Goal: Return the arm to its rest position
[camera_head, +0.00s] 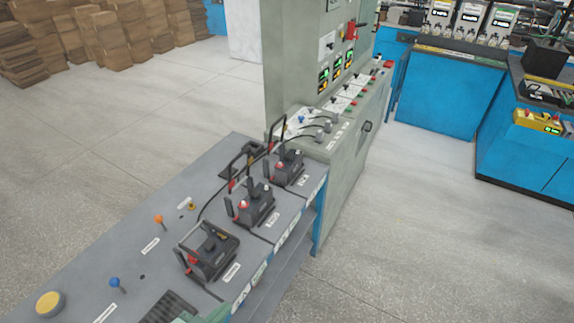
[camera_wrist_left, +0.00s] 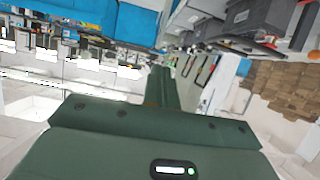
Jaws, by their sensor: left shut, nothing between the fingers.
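My left gripper (camera_wrist_left: 162,75) shows in the left wrist view as a dark green body with its fingers together. It is shut and holds nothing. In the head view only a small green part of mine shows at the bottom edge, over the near end of the grey bench (camera_head: 130,240). Most of the arm is outside that view, so its full pose cannot be told. My right gripper is not in view.
Three black batteries stand in a row on the bench: near (camera_head: 208,252), middle (camera_head: 254,204) and far (camera_head: 290,167). A grey-green control cabinet (camera_head: 300,75) rises behind them. Blue counters (camera_head: 445,90) stand at the right. Open floor (camera_head: 420,230) lies right of the bench.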

